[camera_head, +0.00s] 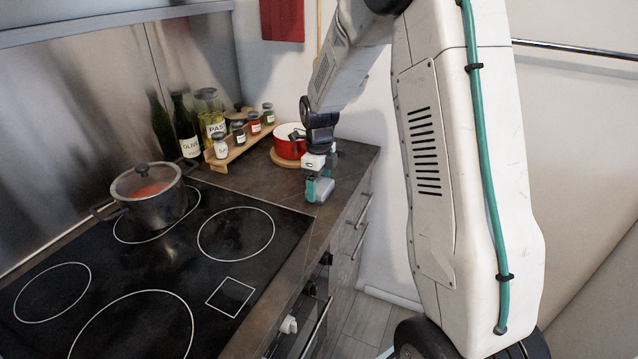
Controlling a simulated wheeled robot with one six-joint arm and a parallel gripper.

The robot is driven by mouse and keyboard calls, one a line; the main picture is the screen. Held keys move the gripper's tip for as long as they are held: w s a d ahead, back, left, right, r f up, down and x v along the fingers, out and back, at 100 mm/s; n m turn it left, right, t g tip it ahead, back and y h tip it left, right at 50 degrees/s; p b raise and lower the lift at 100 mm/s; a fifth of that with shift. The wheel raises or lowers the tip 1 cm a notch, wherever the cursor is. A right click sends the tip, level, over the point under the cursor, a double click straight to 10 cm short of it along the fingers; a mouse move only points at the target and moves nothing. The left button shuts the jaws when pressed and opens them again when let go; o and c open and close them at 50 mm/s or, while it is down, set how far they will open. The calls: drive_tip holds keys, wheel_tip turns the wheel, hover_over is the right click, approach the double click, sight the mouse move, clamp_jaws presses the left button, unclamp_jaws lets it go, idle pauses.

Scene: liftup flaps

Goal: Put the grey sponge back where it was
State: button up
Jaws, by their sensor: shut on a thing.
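My gripper (318,186) is at the far right end of the dark countertop (345,172), close to its front edge, pointing down. Its teal fingertips are shut on the grey sponge (321,190), which shows only as a small grey patch between them. The fingers hide much of the sponge. It is at or just above the counter surface; I cannot tell whether it touches.
A red pot (287,147) on a round wooden board stands just behind my gripper. A wooden spice rack (238,148) with several jars and an olive oil bottle (185,128) stand left of it. A lidded pot (150,193) sits on the black hob (215,275).

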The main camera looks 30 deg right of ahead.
sight(319, 184)
drive_tip(key=shift+f, duration=0.2)
drive_tip(key=o, duration=0.8)
drive_tip(key=shift+c, duration=0.2)
wheel_tip(319, 184, up, 11)
drive_tip(key=s+a+r+n, duration=0.4)
drive_tip(key=s+r+n, duration=0.1)
drive_tip(key=s+r, duration=0.1)
drive_tip(key=s+a+r+n, duration=0.1)
drive_tip(key=s+a+n, duration=0.3)
drive_tip(key=s+n, duration=0.8)
drive_tip(key=s+a+r+n+t, duration=0.1)
drive_tip(key=s+a+n, duration=0.3)
drive_tip(key=s+n, duration=0.8)
drive_tip(key=s, duration=0.3)
drive_tip(key=shift+s, duration=0.3)
